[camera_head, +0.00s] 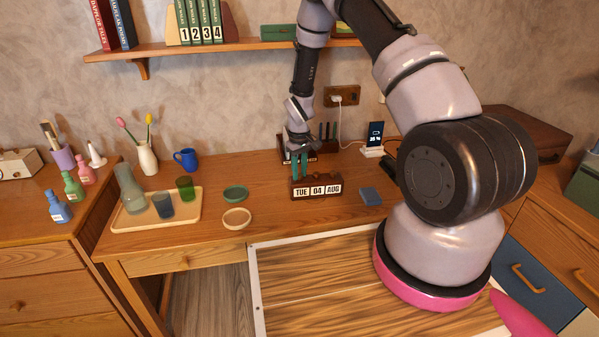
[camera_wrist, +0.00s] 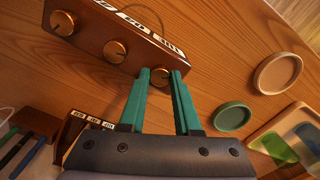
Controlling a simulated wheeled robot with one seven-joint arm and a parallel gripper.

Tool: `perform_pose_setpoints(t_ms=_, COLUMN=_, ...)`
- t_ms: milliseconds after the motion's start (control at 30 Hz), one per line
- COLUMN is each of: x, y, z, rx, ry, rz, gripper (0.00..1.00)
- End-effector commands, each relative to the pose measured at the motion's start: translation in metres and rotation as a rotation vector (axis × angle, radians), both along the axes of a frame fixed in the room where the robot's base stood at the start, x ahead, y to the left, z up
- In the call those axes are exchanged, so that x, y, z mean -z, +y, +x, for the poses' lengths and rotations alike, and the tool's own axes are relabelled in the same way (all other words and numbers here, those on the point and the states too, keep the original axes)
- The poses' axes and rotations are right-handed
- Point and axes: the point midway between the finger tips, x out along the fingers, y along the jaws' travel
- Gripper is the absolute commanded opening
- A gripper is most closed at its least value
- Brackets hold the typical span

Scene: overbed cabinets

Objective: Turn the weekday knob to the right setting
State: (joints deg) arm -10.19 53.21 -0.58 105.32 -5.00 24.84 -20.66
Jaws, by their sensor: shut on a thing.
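The brown block calendar (camera_head: 317,181) stands on the desk and reads TUE 04 AUG in the head view. In the wrist view the calendar (camera_wrist: 92,33) shows its back with three brass knobs. The weekday knob (camera_wrist: 161,77) is at the end by the TUE card. My gripper (camera_wrist: 163,74) has its teal fingers on either side of this knob, shut on it. In the head view my gripper (camera_head: 299,177) reaches down behind the calendar's left end. The fingers partly hide the knob.
A dark holder (camera_wrist: 84,127) with small label cards and pens stands behind the calendar; its lettering is too small to read surely. A green dish (camera_head: 235,193), a tan dish (camera_head: 236,219) and a tray (camera_head: 186,219) lie left.

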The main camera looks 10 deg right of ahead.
Motion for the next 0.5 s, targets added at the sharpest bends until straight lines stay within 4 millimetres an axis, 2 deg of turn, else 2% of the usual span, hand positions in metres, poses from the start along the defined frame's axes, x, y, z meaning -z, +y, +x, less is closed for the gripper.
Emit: perform_pose_setpoints(t_ms=500, x=-0.0001, y=-0.0001, z=-0.0001, rx=0.377, ry=0.000, rz=-0.001, gripper=0.00)
